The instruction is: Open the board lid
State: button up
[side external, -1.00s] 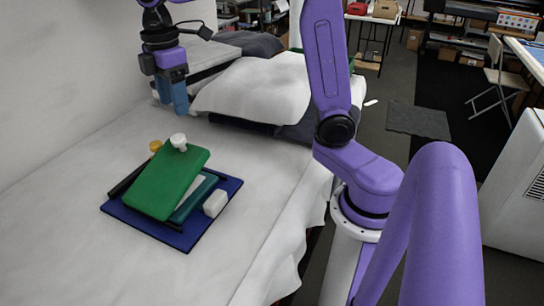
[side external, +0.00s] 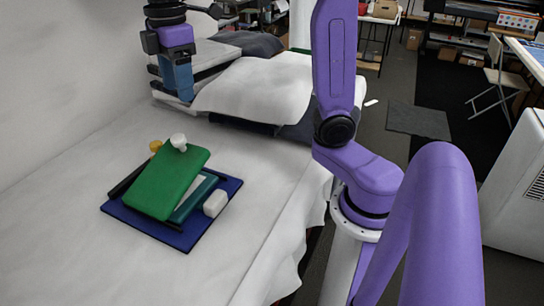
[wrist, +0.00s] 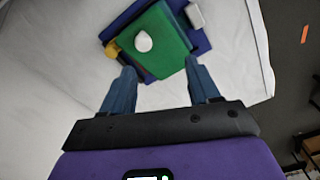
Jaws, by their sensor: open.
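The board is a dark blue base (side external: 182,238) lying on the white-covered bed, with a green lid (side external: 166,180) tilted up over it. A white knob (side external: 178,141) stands on the lid near its raised end. A teal block (side external: 195,198) shows under the lid. In the wrist view the green lid (wrist: 160,30) and white knob (wrist: 143,41) lie beyond the fingertips. My gripper (side external: 181,98) is above and behind the board, apart from it. Its blue fingers are open and empty in the wrist view (wrist: 162,75).
A white block (side external: 215,203) sits on the base's right side. A yellow knob (side external: 156,146) and a dark bar (side external: 127,178) are at the lid's left. White pillows (side external: 255,87) lie behind. The bed in front of the board is clear.

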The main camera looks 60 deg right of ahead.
jog(key=s+d+f+m, duration=0.1)
jog(key=s+f, duration=0.5)
jog(key=s, duration=0.3)
jog(key=s+f, duration=0.7)
jog(key=s, duration=0.2)
jog(key=shift+s+d+f+m+y, duration=0.25)
jog(key=shift+s+d+m+y, duration=0.1)
jog(key=shift+m+y, duration=0.05)
